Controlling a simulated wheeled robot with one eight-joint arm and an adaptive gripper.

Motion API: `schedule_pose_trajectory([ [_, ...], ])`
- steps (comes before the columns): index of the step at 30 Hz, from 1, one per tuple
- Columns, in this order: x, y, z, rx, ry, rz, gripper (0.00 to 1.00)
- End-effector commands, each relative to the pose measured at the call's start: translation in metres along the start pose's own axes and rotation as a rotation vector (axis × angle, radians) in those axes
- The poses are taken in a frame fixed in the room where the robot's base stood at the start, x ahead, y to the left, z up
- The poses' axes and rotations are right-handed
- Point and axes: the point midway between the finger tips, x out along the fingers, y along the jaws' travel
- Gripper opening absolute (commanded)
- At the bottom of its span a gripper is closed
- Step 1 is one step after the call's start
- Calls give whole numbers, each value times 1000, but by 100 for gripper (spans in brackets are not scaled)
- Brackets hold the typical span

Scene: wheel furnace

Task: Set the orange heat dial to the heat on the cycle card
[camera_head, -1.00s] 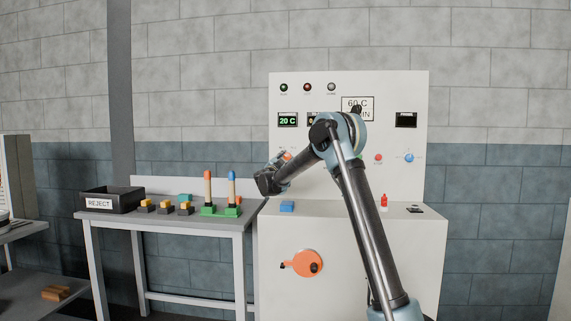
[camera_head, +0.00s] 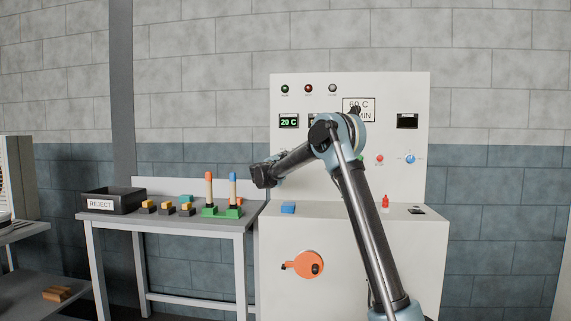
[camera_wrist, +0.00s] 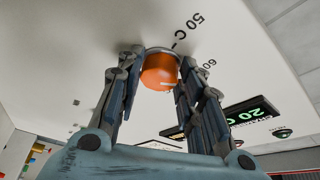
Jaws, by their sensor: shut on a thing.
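The orange heat dial (camera_wrist: 159,74) sits on the pale panel in the wrist view, between the fingers of my gripper (camera_wrist: 161,66), which is shut on it. The labels "50 C" (camera_wrist: 188,27) and "60" (camera_wrist: 207,69) are printed beside the dial. A short mark shows at the dial's edge near "50 C"; I cannot tell exactly where the dial points. In the head view the dial is hidden behind my arm, and my gripper (camera_head: 264,175) is at the panel's left edge. The cycle card (camera_head: 361,104) reads "60 C"; my arm covers part of its lower line.
A green display (camera_head: 289,122) reads "20 C". The table at left holds a reject bin (camera_head: 112,200) and several coloured parts.

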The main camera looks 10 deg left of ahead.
Motion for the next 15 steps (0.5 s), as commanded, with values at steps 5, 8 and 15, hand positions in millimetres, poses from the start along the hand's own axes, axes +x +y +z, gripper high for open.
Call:
schedule_pose_trajectory([
  [5, 0, 4, -2, 2, 5, 6, 11],
  [8, 0, 4, -2, 2, 4, 6, 50],
  [15, 0, 2, -1, 0, 2, 3, 54],
])
